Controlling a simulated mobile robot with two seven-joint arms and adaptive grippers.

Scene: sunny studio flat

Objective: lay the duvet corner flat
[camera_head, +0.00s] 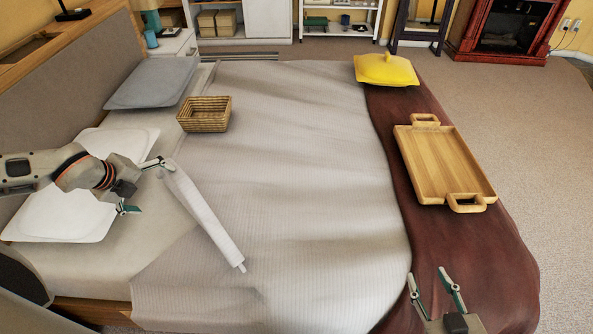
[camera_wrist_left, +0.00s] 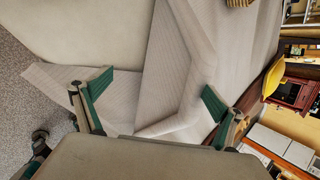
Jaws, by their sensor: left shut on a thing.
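The pale ribbed duvet (camera_head: 310,150) covers most of the bed. Its near-left corner is turned back, with a raised rolled fold (camera_head: 205,215) running diagonally; bare pale sheet shows beside it. In the left wrist view the duvet corner (camera_wrist_left: 120,100) reaches between the fingers. My left gripper (camera_head: 142,186) is above the sheet by the fold's upper end, its fingers spread wide with duvet cloth between them; it also shows in the left wrist view (camera_wrist_left: 155,98). The exact contact is hard to see. My right gripper (camera_head: 436,288) is open and empty over the dark red throw.
A wicker basket (camera_head: 204,114) sits on the duvet near a grey pillow (camera_head: 153,82). A white pillow (camera_head: 70,212) lies under my left arm. A wooden tray (camera_head: 440,165) and yellow cushion-like object (camera_head: 386,70) rest on the red throw (camera_head: 480,260). Carpet is clear on the right.

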